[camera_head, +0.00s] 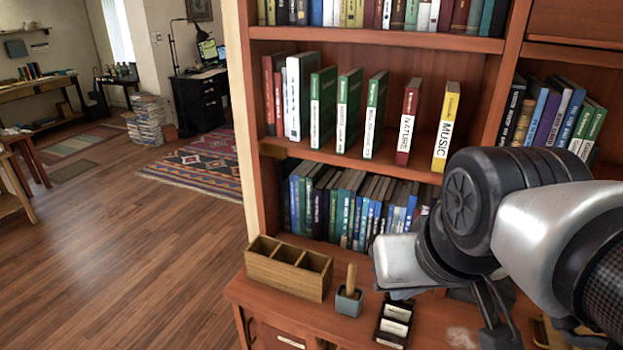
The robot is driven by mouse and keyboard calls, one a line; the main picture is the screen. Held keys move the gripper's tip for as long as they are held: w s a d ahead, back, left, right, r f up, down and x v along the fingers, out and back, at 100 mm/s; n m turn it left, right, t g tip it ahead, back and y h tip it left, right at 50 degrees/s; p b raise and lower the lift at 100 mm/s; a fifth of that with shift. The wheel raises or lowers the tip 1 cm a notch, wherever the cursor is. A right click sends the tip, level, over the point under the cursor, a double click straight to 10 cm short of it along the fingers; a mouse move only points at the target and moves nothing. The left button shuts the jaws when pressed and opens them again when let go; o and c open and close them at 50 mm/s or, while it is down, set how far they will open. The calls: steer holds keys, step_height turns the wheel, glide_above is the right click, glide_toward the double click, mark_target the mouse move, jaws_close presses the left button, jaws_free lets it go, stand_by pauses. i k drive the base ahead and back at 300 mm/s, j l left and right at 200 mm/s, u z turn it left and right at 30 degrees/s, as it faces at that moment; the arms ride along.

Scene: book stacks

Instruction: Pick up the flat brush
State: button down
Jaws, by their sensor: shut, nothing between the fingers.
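I cannot make out a flat brush for certain. A wooden upright piece, like a handle (351,279), stands in a small blue-grey pot (348,304) on the wooden counter; whether it is the brush I cannot tell. My gripper (497,328) points down at the lower right, over the counter, shut and empty. It is to the right of the pot and apart from it. My arm crosses the right side and hides part of the counter and shelf behind it.
A wooden three-slot box (289,268) stands left of the pot. A dark card holder (395,322) with white cards sits between pot and gripper. The bookcase (247,100) with rows of books rises behind the counter. Open floor (130,250) lies to the left.

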mark_target(349, 294)
steer(key=i+j+z, duration=0.15)
steer(key=j+z, duration=0.15)
steer(key=i+j+z, duration=0.25)
steer(key=j, duration=0.2)
steer(key=j+z, duration=0.3)
